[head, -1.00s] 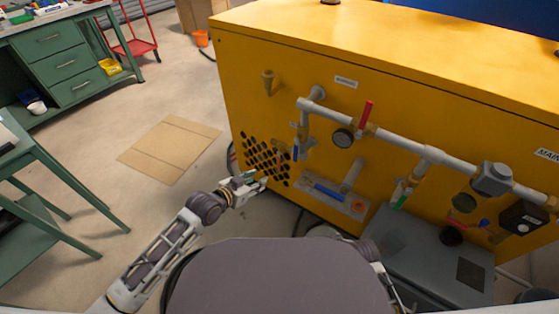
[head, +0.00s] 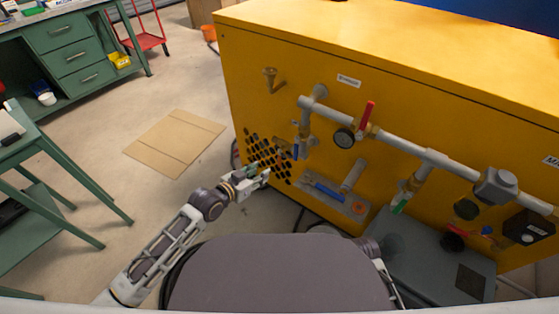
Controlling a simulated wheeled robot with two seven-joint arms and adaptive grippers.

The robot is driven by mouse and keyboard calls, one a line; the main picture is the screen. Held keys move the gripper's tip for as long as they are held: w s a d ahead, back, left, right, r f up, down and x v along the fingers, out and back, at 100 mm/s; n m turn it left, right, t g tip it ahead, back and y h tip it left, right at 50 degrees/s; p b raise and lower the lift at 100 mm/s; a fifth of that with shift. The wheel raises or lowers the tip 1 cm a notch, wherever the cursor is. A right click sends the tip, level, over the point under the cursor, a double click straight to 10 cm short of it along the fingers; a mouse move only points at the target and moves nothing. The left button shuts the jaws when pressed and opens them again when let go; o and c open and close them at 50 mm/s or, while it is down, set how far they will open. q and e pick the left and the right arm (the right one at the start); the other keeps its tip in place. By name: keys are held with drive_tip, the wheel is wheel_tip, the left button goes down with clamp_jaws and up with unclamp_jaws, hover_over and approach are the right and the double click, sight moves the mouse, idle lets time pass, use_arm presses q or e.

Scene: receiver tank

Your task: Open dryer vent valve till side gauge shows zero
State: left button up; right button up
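A round dark gauge (head: 344,137) hangs on the grey pipe on the yellow cabinet's face, beside an upright red lever (head: 367,113). A blue-handled valve (head: 296,150) sits on the left drop pipe, and a long blue lever (head: 328,192) lies lower on a grey plate. A green-handled valve (head: 400,205) hangs further right. I cannot tell which is the dryer vent valve, and the gauge needle is too small to read. My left gripper (head: 262,174) appears open and empty, in front of the perforated grille, apart from the valves. My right gripper is out of view.
The yellow cabinet (head: 400,65) fills the right side. A grey box (head: 430,260) stands at its foot. Black cables lie on the floor near the cabinet's left corner. A cardboard sheet (head: 174,145) lies on open floor, and green benches (head: 80,65) stand left.

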sight(279, 161)
use_arm(q)
drive_tip(key=shift+w+d+f, duration=0.1)
drive_tip(key=shift+w, duration=0.05)
